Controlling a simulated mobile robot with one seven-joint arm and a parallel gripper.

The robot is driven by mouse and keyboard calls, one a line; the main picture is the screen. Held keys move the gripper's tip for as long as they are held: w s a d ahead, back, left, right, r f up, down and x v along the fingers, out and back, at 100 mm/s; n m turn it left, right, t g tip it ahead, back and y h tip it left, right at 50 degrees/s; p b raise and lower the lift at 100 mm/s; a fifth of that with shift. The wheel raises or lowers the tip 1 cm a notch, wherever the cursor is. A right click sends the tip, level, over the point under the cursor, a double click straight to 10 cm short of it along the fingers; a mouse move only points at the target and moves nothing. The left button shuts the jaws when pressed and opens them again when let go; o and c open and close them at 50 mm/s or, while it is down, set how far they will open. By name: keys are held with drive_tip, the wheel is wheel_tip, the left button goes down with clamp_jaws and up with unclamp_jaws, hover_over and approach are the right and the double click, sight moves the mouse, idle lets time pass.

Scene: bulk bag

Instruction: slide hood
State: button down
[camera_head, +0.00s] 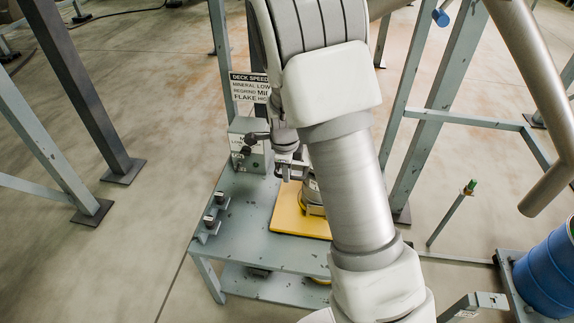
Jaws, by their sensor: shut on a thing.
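My gripper (291,173) is over the grey-blue steel bench, low beside my arm's large forearm. Its jaws are shut on a small part that is too small and too covered to make out clearly. Just below and to the right is a grey rounded metal piece (312,197), which may be the hood. It sits at a yellow board (287,220) on the bench top. My forearm covers its right side, so I cannot tell its full shape or whether the held part belongs to it.
A grey control box (248,146) stands on the bench (240,215) behind and left of my gripper, below a sign (249,88). Two dark knobs on a bracket (209,226) are at the bench's left. Steel posts (425,110) stand at right. A blue drum (548,270) is lower right.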

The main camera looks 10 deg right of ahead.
drive_tip(key=shift+f, duration=0.55)
drive_tip(key=c, duration=0.8)
unclamp_jaws()
drive_tip(key=shift+c, duration=0.2)
drive_tip(key=shift+r, duration=0.15)
drive_tip(key=s+a+r+p, duration=0.1)
drive_tip(key=s+r+p, duration=0.2)
drive_tip(key=r, duration=1.4)
drive_tip(key=shift+a+p, duration=0.15)
drive_tip(key=shift+p, duration=0.15)
drive_tip(key=shift+s, duration=0.1)
